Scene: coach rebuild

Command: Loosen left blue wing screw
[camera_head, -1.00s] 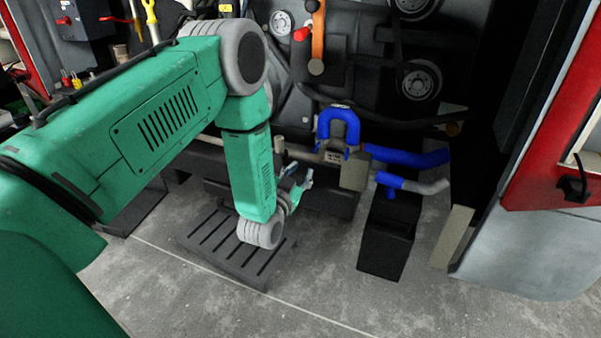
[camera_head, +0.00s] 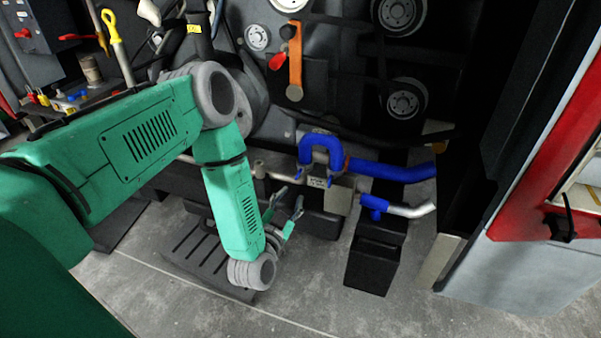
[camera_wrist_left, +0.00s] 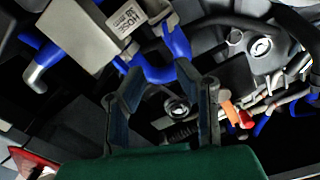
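A blue U-shaped hose (camera_head: 320,142) sits on a pipe fitting with a labelled metal block (camera_head: 340,196). A small blue part, seemingly the left wing screw (camera_head: 297,172), hangs at the hose's left end; another shows at the right end. My left gripper (camera_head: 291,196) is below and slightly left of the fitting, fingers apart and empty. In the left wrist view the open fingers (camera_wrist_left: 174,88) point toward the blue hose (camera_wrist_left: 160,70) and the labelled block (camera_wrist_left: 85,38); which blue part there is the left screw I cannot tell. My right gripper is not in view.
A blue pipe (camera_head: 390,170) runs right from the hose. A black bin (camera_head: 375,265) stands below it, and a dark slatted grate (camera_head: 205,265) lies on the floor under my arm. An orange lever (camera_head: 295,65) hangs above. A red-framed panel (camera_head: 535,160) is at right.

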